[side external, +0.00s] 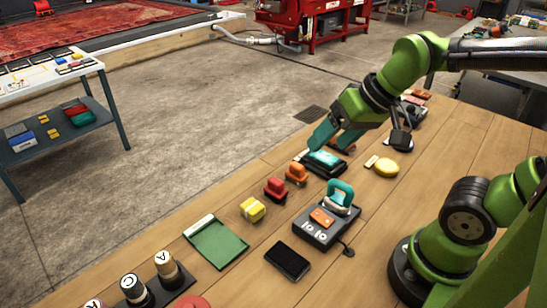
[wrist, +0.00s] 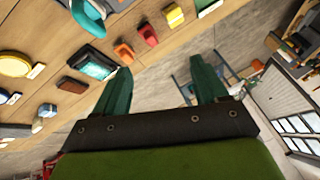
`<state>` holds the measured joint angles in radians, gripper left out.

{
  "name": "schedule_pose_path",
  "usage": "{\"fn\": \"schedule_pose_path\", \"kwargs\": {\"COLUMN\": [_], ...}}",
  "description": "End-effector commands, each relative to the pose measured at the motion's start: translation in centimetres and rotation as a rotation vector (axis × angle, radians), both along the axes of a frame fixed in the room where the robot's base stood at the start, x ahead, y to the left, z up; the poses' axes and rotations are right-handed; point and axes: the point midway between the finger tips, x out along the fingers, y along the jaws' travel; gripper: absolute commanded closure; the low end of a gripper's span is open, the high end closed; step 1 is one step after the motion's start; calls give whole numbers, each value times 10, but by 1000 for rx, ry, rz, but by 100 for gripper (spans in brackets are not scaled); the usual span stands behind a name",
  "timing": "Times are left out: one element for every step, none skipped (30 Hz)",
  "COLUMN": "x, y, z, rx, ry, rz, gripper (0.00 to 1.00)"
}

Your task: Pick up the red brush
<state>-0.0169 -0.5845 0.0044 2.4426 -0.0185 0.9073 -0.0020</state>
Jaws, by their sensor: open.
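A small red block-like item, which looks like the red brush (side external: 276,188), lies on the wooden table between an orange one (side external: 296,173) and a yellow one (side external: 252,209). In the wrist view the red brush (wrist: 146,33) is near the top middle, beyond my fingertips. My gripper (side external: 328,149) has teal fingers and is over the far part of the table, close to a teal-screened device (side external: 325,161). In the wrist view my gripper (wrist: 165,66) is open, with nothing between its fingers. The brush's bristles are too small to make out.
A grey device with a teal handle (side external: 325,222), a black phone-like slab (side external: 288,262) and a green clipboard-like tray (side external: 216,243) lie nearer the camera. A yellow round item (side external: 386,167) is to the right of my gripper. The table's left edge runs close to the row of blocks.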

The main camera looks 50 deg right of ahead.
Motion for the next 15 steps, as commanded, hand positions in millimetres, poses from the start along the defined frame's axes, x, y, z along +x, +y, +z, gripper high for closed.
{"fn": "schedule_pose_path", "kwargs": {"x": [12, 19, 30, 37, 45, 56, 64, 72, 81, 89, 95, 103, 109, 114, 120], "y": [1, 2, 2, 3, 3, 4, 4, 5, 5, 5, 5, 5, 5, 5, 5], "z": [-6, -9, -13, -17, -20, -26, -30, -34, -40, -44, -48, -52, -55, -58, -60], "rx": [-18, -30, -49, -63, -78, -99, -113, -128, -147, -162, -174, -191, -203, -213, -228], "ry": [49, 77, 111, 137, 162, 194, 219, 239, 266, 284, 302, 320, 333, 344, 354], "rz": [19, 31, 51, 67, 85, 109, 125, 144, 166, 183, 199, 219, 232, 246, 262], "gripper": [28, 28, 28, 28, 28, 28, 28, 28, 28, 28, 28, 28, 28, 28, 28]}}
